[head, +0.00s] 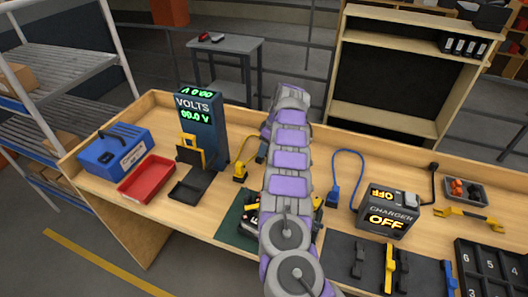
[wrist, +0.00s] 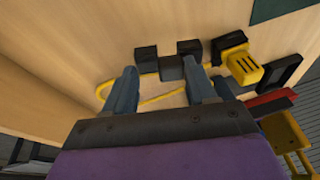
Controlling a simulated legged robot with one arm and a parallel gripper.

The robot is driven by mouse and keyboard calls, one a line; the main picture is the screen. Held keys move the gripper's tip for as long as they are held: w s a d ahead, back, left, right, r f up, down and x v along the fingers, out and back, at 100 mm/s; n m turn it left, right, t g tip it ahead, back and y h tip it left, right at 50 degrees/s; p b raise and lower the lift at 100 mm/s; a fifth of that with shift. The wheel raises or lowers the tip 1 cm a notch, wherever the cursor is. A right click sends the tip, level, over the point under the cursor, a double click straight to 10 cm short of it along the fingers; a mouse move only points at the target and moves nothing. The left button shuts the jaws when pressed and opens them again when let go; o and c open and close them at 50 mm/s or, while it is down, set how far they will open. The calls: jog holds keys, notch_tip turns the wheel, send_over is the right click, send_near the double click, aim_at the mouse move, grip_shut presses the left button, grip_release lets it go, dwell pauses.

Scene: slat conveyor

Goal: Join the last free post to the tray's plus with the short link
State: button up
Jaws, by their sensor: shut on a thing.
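My gripper (wrist: 160,82) is shut on a small black link (wrist: 172,68) with a raised block at each end, seen at the fingertips in the wrist view. In the head view my arm hides the link and most of the gripper. The battery tray (head: 249,226) sits on a green mat (head: 228,232), largely covered by my arm, so its posts and plus cannot be made out. A yellow plug (wrist: 243,66) with a yellow cable lies just right of the link in the wrist view; the plug (head: 240,172) also shows in the head view, left of my arm.
The voltmeter (head: 202,118), red bin (head: 148,178) and blue case (head: 115,150) stand left. Right are a blue plug (head: 332,195), the charger (head: 386,212) reading OFF, and a dark mat (head: 340,248) with several pieces. A numbered black rack (head: 490,266) stands at the front right.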

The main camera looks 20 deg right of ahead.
jog(key=shift+w+d+f, duration=0.1)
jog(key=shift+w+d, duration=0.1)
jog(key=shift+w, duration=0.3)
jog(key=shift+s+d+r, duration=0.1)
jog(key=shift+s+r, duration=0.1)
jog(key=shift+r, duration=0.3)
jog(key=shift+s+r, duration=0.15)
jog(key=shift+r, duration=0.35)
jog(key=s+a+r+n, duration=0.1)
jog(key=s+a+r, duration=0.3)
jog(key=s, duration=0.5)
jog(key=s+a+r, duration=0.1)
jog(key=s+r, duration=0.4)
jog(key=s, duration=0.4)
jog(key=shift+f+b, duration=0.3)
jog(key=shift+f, duration=1.95)
jog(key=shift+s+f+t+h+b, duration=0.1)
jog(key=shift+f+t+h+b, duration=0.25)
jog(key=shift+f, duration=0.6)
jog(key=shift+c, duration=0.2)
jog(key=o, duration=1.5)
jog(key=shift+o, duration=0.2)
jog(key=shift+r, duration=0.1)
jog(key=p+v, duration=0.1)
jog(key=v, duration=1.6)
jog(key=shift+p, duration=0.4)
